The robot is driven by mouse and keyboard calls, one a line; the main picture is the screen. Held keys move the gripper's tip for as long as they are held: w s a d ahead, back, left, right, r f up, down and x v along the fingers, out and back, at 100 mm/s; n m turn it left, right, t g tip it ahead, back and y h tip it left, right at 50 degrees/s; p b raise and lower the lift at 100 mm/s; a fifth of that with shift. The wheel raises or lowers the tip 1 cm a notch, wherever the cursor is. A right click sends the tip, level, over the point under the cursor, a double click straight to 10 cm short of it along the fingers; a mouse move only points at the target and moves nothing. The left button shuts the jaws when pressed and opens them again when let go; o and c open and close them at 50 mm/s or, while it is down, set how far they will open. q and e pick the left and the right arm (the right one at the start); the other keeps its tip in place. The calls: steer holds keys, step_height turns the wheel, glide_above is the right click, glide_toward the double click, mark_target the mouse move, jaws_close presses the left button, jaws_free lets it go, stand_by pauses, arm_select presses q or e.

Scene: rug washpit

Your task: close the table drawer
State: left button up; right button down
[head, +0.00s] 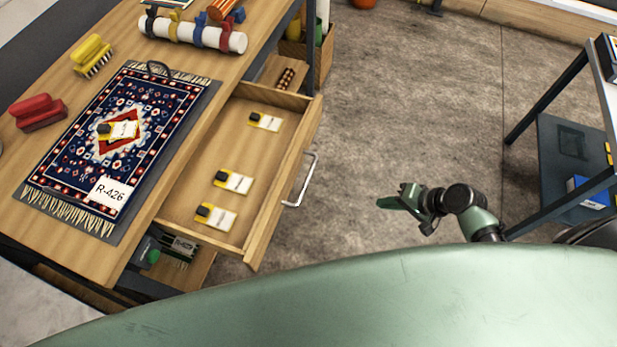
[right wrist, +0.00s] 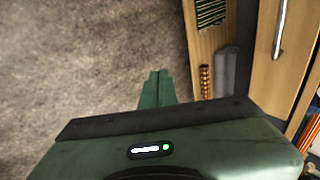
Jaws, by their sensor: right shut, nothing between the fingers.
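The table drawer (head: 272,184) is pulled out from the wooden table (head: 107,253) in the head view. Several yellow-and-white tags with black clips lie inside it. Its metal bar handle (head: 307,180) is on the front panel, facing right. My right gripper (head: 382,202) is shut and empty, to the right of the handle and apart from it. In the right wrist view its green fingers (right wrist: 157,86) are together over the floor, and the drawer front (right wrist: 292,65) with its handle (right wrist: 280,30) shows at the upper right. My left gripper is not in view.
A patterned rug (head: 134,137) with tags lies on the table, beside red and yellow brushes and a white roll (head: 195,33). A shelf unit (head: 566,165) stands at the right. Concrete floor (head: 420,110) between them is clear.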

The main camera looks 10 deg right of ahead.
steer(key=w+a+r+n+y, duration=0.1)
steer(key=a+r+y, duration=0.15)
steer(key=r, duration=0.35)
steer(key=w+a+r+y, duration=0.1)
steer(key=a+r, duration=0.2)
steer(key=r, duration=0.3)
arm_select(q)
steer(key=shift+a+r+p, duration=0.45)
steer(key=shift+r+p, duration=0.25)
steer(key=shift+p, duration=0.25)
arm_select(e)
steer(key=w+a+f, duration=0.5)
steer(key=w+a, duration=0.1)
steer(key=a, duration=0.4)
steer(key=shift+w, duration=0.25)
steer(key=shift+a, duration=0.1)
steer(key=shift+r, duration=0.1)
